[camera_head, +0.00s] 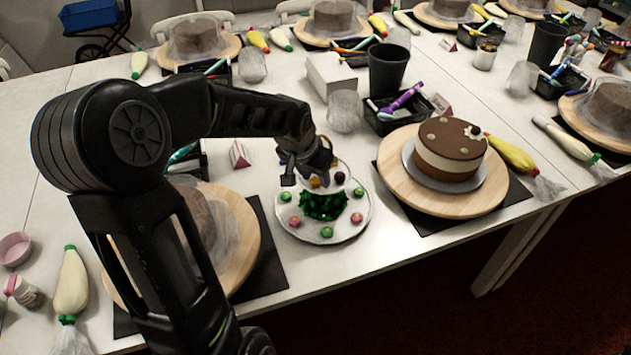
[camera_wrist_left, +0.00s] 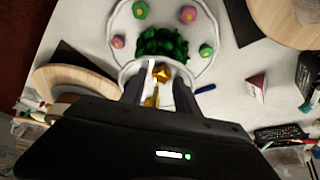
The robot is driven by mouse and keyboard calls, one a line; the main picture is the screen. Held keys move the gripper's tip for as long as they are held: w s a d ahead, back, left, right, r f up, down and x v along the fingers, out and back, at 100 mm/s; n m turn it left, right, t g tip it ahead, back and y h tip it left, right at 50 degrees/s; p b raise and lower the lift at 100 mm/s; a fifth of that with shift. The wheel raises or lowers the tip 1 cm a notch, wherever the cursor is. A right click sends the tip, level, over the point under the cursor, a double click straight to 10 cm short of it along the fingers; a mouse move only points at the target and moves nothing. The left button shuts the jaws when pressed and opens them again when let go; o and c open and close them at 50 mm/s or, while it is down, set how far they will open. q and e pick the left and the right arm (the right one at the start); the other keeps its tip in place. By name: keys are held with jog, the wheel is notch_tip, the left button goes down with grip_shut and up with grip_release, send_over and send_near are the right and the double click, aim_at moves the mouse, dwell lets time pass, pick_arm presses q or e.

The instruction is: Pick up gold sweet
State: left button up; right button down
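The gold sweet (camera_head: 315,182) lies at the far side of a white plate (camera_head: 290,233) in the head view. In the left wrist view the gold sweet (camera_wrist_left: 161,73) shows between the fingers, near their tips. My left gripper (camera_head: 308,178) points down over the plate's far edge, close around the sweet; its fingers (camera_wrist_left: 158,84) are apart. Contact cannot be told. Green, pink and dark sweets ring a green heap (camera_head: 324,205) on the plate. My right gripper is not in view.
A chocolate-topped cake (camera_head: 449,150) on a wooden turntable (camera_head: 400,187) stands right of the plate. Another wooden turntable (camera_head: 245,235) is at left, partly behind my arm. A frosted cup (camera_head: 344,112), white box (camera_head: 330,76) and black cup (camera_head: 387,70) stand beyond.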

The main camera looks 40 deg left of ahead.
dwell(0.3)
pick_arm(q)
grip_shut()
dwell(0.3)
